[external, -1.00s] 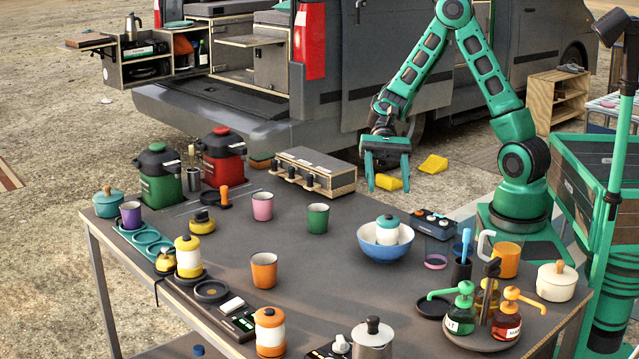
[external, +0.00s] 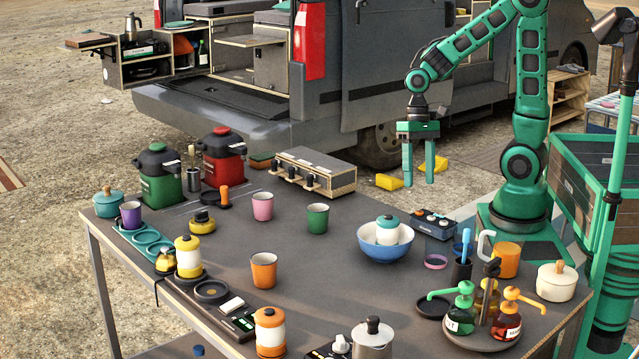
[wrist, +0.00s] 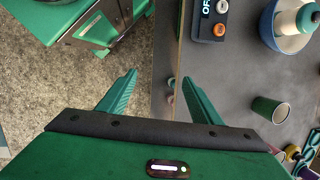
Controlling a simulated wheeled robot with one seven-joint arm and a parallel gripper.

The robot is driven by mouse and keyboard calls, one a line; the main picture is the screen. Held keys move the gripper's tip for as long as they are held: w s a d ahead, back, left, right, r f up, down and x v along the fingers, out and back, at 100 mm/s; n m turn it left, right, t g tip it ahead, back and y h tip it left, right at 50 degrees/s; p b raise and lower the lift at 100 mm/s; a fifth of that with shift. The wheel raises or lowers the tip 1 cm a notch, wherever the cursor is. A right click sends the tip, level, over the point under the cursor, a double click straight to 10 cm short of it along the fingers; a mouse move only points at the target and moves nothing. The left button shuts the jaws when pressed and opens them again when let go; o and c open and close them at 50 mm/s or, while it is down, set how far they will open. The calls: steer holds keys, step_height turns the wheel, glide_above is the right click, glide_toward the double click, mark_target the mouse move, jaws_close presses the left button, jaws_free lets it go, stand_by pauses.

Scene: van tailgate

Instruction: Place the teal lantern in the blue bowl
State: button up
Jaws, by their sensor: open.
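The teal lantern (external: 387,231), white-bodied with a teal cap, stands upright inside the blue bowl (external: 384,252) on the table's right half. In the wrist view the lantern (wrist: 298,20) and bowl (wrist: 268,28) are cut off at the top right corner. My gripper (external: 418,180) is open and empty. It is raised behind the bowl, fingers pointing down, apart from bowl and lantern. In the wrist view my gripper (wrist: 158,78) has its fingers spread, with nothing between them.
A control box with buttons (external: 433,223) sits right of the bowl. A green cup (external: 317,218), pink cup (external: 262,206) and orange cup (external: 263,270) stand to the left. Dispenser bottles (external: 484,318) crowd the front right. The middle of the table (external: 330,285) is clear.

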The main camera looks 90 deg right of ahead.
steer(key=s+d+r+n+h, duration=0.1)
steer(key=s+d+r, duration=0.2)
steer(key=s+d, duration=0.2)
steer(key=s+d+r+n+h, duration=0.2)
steer(key=s+d, duration=0.3)
steer(key=s, duration=0.3)
steer(key=shift+s+r, duration=0.4)
steer(key=shift+r, duration=0.1)
